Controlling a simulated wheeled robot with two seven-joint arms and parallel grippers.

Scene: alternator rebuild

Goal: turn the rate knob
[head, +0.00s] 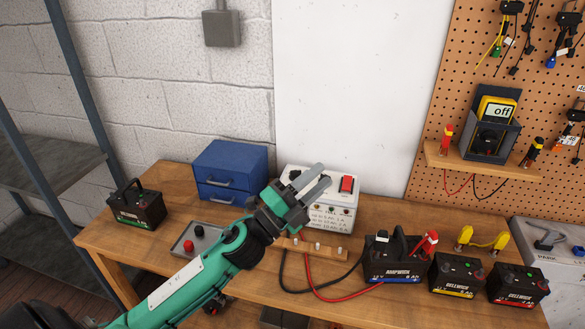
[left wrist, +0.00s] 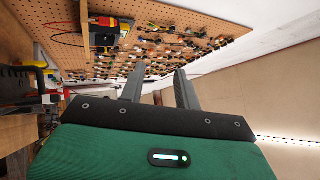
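A white box (head: 344,219) with a printed front and a red switch (head: 347,184) stands at the back of the bench. A dark round knob (head: 295,174) shows on its upper left, partly behind my gripper; I cannot read a label that marks it as the rate knob. My left gripper (head: 323,175) reaches across the box's upper face, its fingers apart and nothing between them. I cannot tell whether it touches the box. In the left wrist view both fingers (left wrist: 158,88) stand apart with empty space between. My right gripper is in neither view.
A blue drawer cabinet (head: 231,165) stands left of the box. A metal tray (head: 211,230) and a black battery (head: 137,207) lie further left. Several batteries stand at the right, with a red cable (head: 318,288) looping in front.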

